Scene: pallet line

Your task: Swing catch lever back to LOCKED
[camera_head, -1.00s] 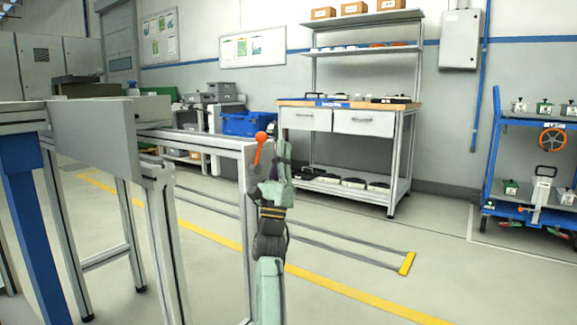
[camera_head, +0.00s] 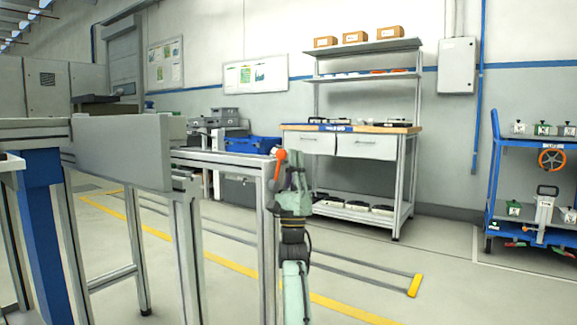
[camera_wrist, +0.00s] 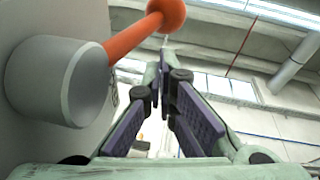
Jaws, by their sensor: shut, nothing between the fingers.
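The catch lever (camera_head: 279,167) is orange with a round knob and stands nearly upright at the right end of the conveyor frame (camera_head: 222,157). In the wrist view the lever (camera_wrist: 135,39) rises from a grey round hub (camera_wrist: 62,80) at the left, leaning up to the right. My gripper (camera_wrist: 168,62) is shut and empty, with its dark pads in the middle of the wrist view. The lever's knob end is above and beyond the fingertips in that view, and I see no clear contact. In the head view my arm stands just right of the lever. Any LOCKED mark is not readable.
A grey plate (camera_head: 124,152) and aluminium legs of the frame stand at the left. A workbench with shelves (camera_head: 350,128) stands by the back wall. A blue cart (camera_head: 530,145) is at the right. The floor between frame and bench is mostly open.

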